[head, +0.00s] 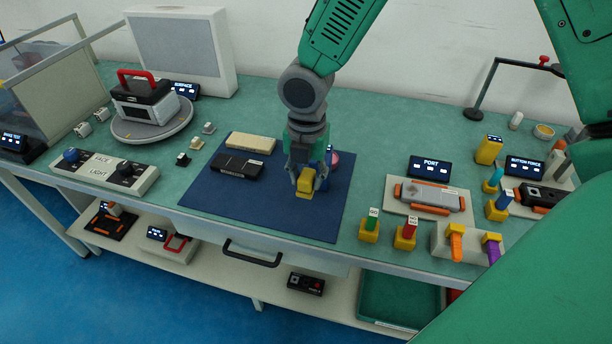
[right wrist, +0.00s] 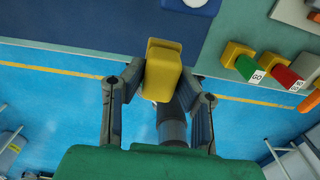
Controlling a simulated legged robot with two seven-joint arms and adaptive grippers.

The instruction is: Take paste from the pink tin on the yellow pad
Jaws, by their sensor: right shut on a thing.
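My right gripper (head: 306,184) is shut on the yellow pad (head: 304,186), above the dark blue mat (head: 290,222). In the right wrist view the yellow pad (right wrist: 163,70) sits between the fingers of the right gripper (right wrist: 158,78). The pink tin (head: 334,157) shows only partly, just behind and right of the gripper, which hides the rest. A pale rounded thing (right wrist: 192,4) is cut off at the top of the right wrist view; I cannot tell if it is the tin. The pad looks apart from the tin. My left gripper is not in view.
On the mat lie a black device (head: 236,166) and a cream block (head: 251,143). Right of the mat stand yellow holders with a green GO tag (head: 373,222) and a red tag (head: 410,226), and a grey PORT device (head: 430,197). The front of the mat is clear.

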